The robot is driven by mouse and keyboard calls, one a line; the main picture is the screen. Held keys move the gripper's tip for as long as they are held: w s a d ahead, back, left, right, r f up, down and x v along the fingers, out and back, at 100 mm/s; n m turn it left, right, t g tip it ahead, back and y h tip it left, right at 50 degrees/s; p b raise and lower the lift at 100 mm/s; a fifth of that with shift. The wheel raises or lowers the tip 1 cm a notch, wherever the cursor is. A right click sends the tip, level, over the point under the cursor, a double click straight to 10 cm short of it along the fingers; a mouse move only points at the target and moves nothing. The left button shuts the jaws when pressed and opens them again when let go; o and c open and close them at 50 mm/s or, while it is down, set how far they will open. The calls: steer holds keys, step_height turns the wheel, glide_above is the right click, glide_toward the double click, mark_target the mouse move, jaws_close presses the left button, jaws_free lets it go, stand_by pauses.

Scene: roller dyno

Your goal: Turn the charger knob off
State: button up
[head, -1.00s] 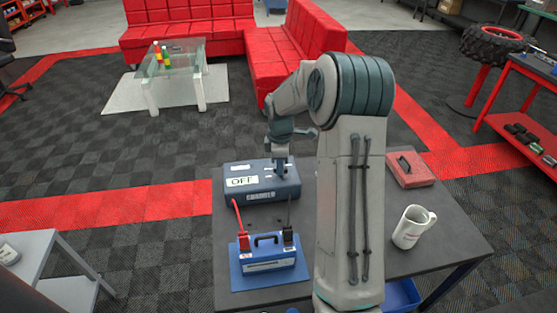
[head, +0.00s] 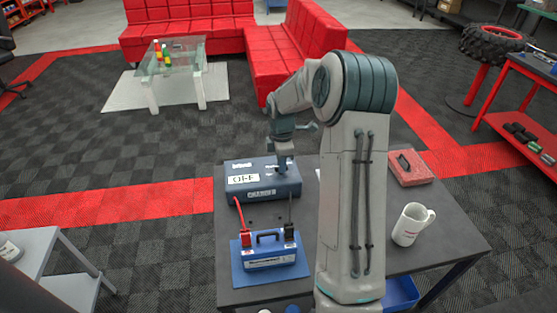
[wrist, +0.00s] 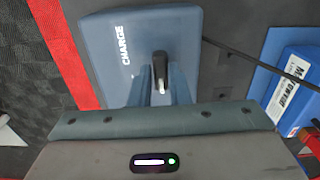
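The charger (head: 252,193) is a dark blue-grey box at the back left of the dark table, with a white plate that appears to read OFF. In the wrist view the charger (wrist: 110,70) shows the word CHARGE, and its knob (wrist: 160,62) is a black bar with a white end, pointing roughly toward my gripper base. My gripper (head: 284,171) is over the right part of the charger. In the wrist view the gripper fingers (wrist: 161,88) stand on either side of the knob, apart from each other; contact cannot be told.
A blue battery (head: 270,256) with red and black clamps and cables stands in front of the charger. A white mug (head: 408,226) and a red box (head: 410,170) are on the table's right side, beyond my arm. A grey side table (head: 30,245) stands at the left.

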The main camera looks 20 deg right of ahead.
steer(key=shift+o, duration=1.4)
steer(key=shift+d, duration=0.3)
steer(key=shift+w+d+f, duration=0.1)
steer(key=shift+w, duration=0.1)
steer(key=shift+a+r, duration=0.25)
steer(key=shift+a, duration=0.05)
step_height(320, 180, up, 13)
steer(key=shift+d+b, duration=0.3)
steer(key=shift+d, duration=0.1)
steer(key=shift+w, duration=0.1)
